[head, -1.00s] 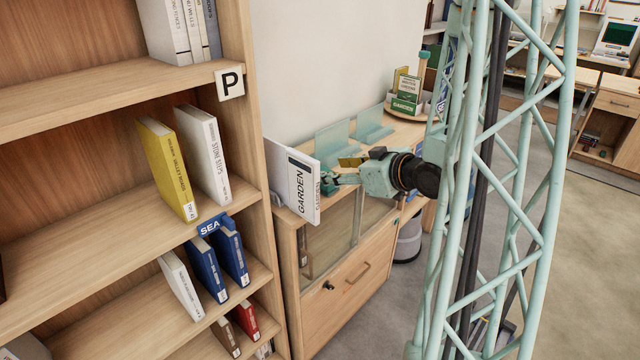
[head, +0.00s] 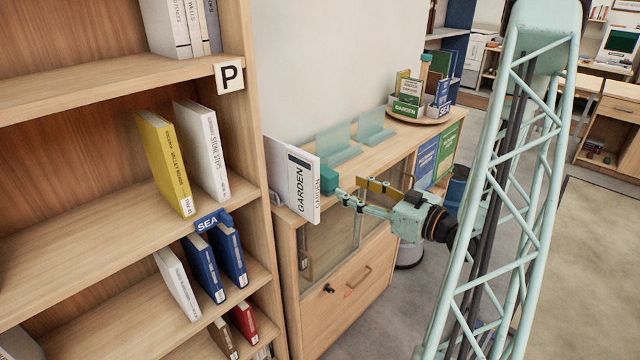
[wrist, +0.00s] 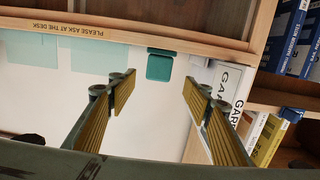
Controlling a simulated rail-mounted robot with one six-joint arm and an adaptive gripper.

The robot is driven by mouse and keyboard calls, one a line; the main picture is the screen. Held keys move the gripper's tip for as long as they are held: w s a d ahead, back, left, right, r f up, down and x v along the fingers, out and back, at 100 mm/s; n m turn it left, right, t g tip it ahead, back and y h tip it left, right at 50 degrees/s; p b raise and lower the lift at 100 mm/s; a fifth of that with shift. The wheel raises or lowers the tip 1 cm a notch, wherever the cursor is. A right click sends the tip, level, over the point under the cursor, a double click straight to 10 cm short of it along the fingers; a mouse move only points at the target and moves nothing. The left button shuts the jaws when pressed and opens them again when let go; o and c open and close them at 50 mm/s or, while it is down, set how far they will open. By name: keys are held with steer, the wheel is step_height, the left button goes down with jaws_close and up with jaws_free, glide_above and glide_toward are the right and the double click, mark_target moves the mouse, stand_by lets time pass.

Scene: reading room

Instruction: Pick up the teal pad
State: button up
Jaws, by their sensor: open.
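The teal pad (head: 328,180) is a small rounded block at the cabinet top's near end, beside the white GARDEN binder. In the wrist view the pad (wrist: 160,66) shows ahead, between the lines of the two fingers and beyond their tips. My gripper (head: 352,192) is open and empty, a little to the right of the pad in the head view. Its yellow-lined fingers (wrist: 156,93) are spread wide in the wrist view, with a clear gap before the pad. I see no contact.
The GARDEN binder (head: 292,180) stands close beside the pad. Clear glass-like stands (head: 333,145) are on the cabinet top (head: 378,150), with a round tray of cards (head: 420,119) farther back. A tall bookshelf (head: 255,150) borders the left.

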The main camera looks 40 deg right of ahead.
mark_target(334, 179)
steer(key=shift+s+d+f+t, duration=0.15)
steer(key=shift+s+t, duration=0.25)
steer(key=shift+s, duration=0.4)
steer(key=shift+w, duration=0.2)
steer(key=shift+w+a+b, duration=0.2)
steer(key=shift+w+b, duration=0.5)
steer(key=shift+w, duration=3.4)
steer(key=shift+w, duration=0.1)
steer(key=shift+w+a+b, duration=0.2)
steer(key=shift+w+b, duration=0.35)
steer(key=shift+w, duration=1.95)
steer(key=shift+f, duration=0.1)
steer(key=c, duration=0.9)
